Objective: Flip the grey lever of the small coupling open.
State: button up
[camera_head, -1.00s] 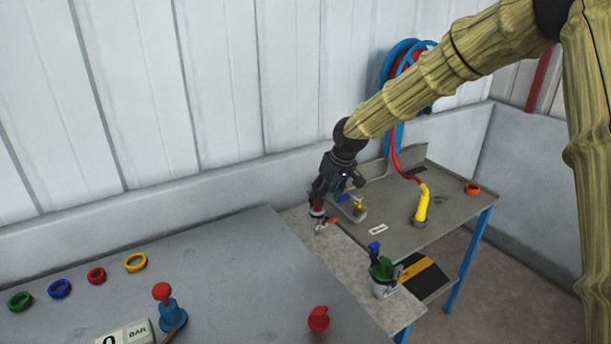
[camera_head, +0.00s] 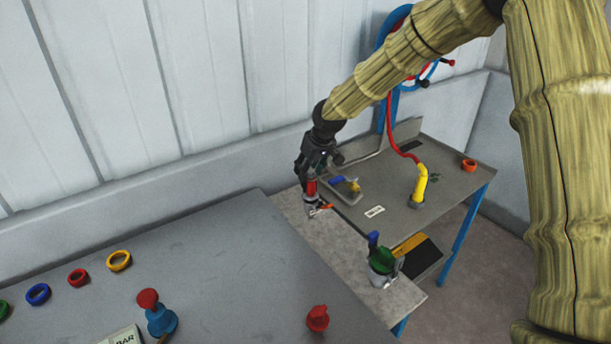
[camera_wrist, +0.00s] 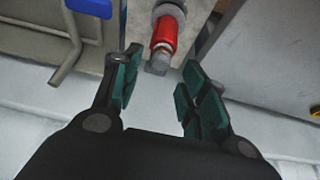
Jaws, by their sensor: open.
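A small red fitting with metal parts (camera_head: 311,188) stands near the back corner of the light grey bench, and I take it for the small coupling. In the wrist view its red body (camera_wrist: 164,32) has a grey end piece (camera_wrist: 158,61) pointing toward my fingers. I cannot tell whether that piece is the lever. My gripper (camera_wrist: 160,82) is open, with green pads on either side of the line to the grey end. It shows no grip on anything. In the head view my gripper (camera_head: 313,172) is right at the fitting, hiding its upper part.
A green fitting with a blue top (camera_head: 380,262) stands at the bench's front right. A yellow nozzle (camera_head: 420,187) stands farther right. The wall is close behind.

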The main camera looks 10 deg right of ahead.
aim_at(304, 185)
jog(key=x, duration=0.3)
jog(key=w+x, duration=0.1)
jog(key=x, duration=0.1)
jog(key=shift+w+d+f+p, duration=0.1)
jog(key=shift+w+f+p, duration=0.05)
jog(key=shift+w+p, duration=0.15)
jog(key=shift+s+f, duration=0.1)
jog(key=shift+s, duration=0.55)
jog(key=shift+w+f, duration=0.55)
jog(key=shift+w, duration=0.05)
jog(key=shift+s+r, duration=0.3)
jog(key=shift+r, duration=0.05)
jog(key=c, duration=0.7)
grip_shut()
